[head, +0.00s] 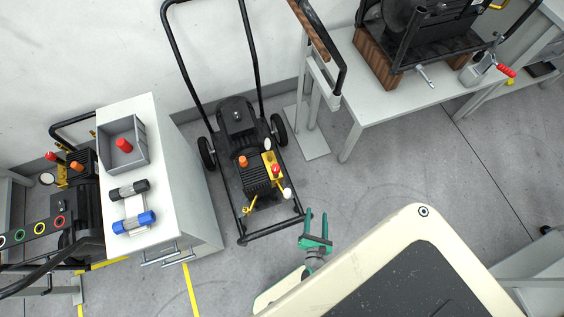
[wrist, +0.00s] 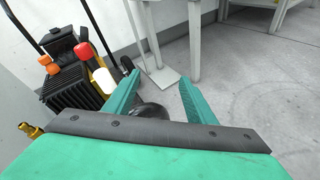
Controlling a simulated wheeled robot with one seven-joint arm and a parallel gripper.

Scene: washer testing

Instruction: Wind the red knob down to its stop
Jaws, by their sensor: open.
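A red knob (head: 275,169) sits on a yellow plate on the black wheeled machine (head: 236,117) in the middle of the head view. In the wrist view the red knob (wrist: 84,51) is at the upper left, above a white round part (wrist: 103,81). My gripper (head: 317,220) is open and empty, to the lower right of the machine and apart from the knob. In the wrist view my gripper's green fingers (wrist: 160,80) are spread, with the knob off to their left. How far down the knob sits cannot be told.
Orange caps (head: 242,161) sit near the knob, and a yellow fitting (head: 250,204) is at the machine's front. The machine's black handle rises behind. A white cabinet (head: 200,205) stands left, with a grey bin (head: 140,126) on it. A worktable (head: 410,97) stands right.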

